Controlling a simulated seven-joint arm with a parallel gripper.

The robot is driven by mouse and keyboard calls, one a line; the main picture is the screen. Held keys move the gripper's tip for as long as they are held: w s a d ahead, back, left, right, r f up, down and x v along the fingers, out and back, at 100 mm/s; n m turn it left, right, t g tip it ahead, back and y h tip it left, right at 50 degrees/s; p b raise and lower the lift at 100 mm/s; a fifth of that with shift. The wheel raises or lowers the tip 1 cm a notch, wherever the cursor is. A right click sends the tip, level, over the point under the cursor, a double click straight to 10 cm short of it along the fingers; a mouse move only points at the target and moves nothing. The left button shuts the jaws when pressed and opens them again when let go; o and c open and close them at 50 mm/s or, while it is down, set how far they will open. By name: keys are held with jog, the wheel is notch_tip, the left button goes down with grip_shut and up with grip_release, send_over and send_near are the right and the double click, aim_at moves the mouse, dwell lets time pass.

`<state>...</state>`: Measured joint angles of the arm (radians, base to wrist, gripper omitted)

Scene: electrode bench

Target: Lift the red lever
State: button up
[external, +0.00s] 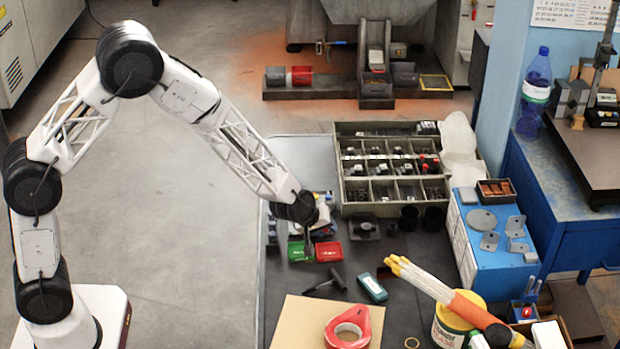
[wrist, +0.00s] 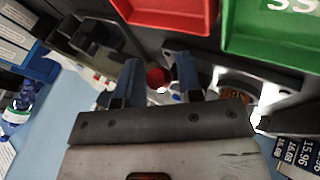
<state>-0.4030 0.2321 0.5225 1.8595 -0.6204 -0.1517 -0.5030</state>
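A round red knob (wrist: 158,77), which looks like the end of the red lever, shows in the wrist view between the two fingers of my gripper (wrist: 158,62). The fingers are apart, with a gap on each side of the knob. I cannot tell how deep the knob sits between them. In the external view my gripper (external: 308,232) is low over the bench, just behind the red and green trays. The lever is hidden there by my gripper and wrist, and its base is not clear in either view.
A red tray (external: 329,252) and a green tray (external: 299,252) lie in front of my gripper. A divided parts box (external: 345,208) stands behind to the right. A black T-handled tool (external: 325,284), a dark green box (external: 372,288) and red tape (external: 345,330) lie nearer.

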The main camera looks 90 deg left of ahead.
grip_shut()
jog(key=shift+a+r+n+h, duration=0.25)
jog(key=shift+r+h, duration=0.1)
jog(key=shift+h, duration=0.4)
jog(key=shift+a+r+n+h, duration=0.25)
jog(key=shift+r+h, duration=0.1)
jog(key=shift+h, duration=0.4)
dwell(0.7)
jog(key=shift+a+r+n+h, duration=0.2)
jog(key=shift+a+r+h, duration=0.15)
jog(key=shift+h, duration=0.35)
jog(key=shift+a+r+n+h, duration=0.2)
jog(key=shift+a+h, duration=0.15)
jog(key=shift+h, duration=0.35)
jog(key=a+h, duration=0.1)
jog(key=h, duration=0.1)
jog(key=a+r+n+h, duration=0.1)
jog(key=h, duration=0.1)
jog(key=shift+a, duration=0.1)
jog(key=shift+a+n+h, duration=0.55)
jog(key=shift+n+h, duration=0.05)
jog(key=shift+h, duration=0.6)
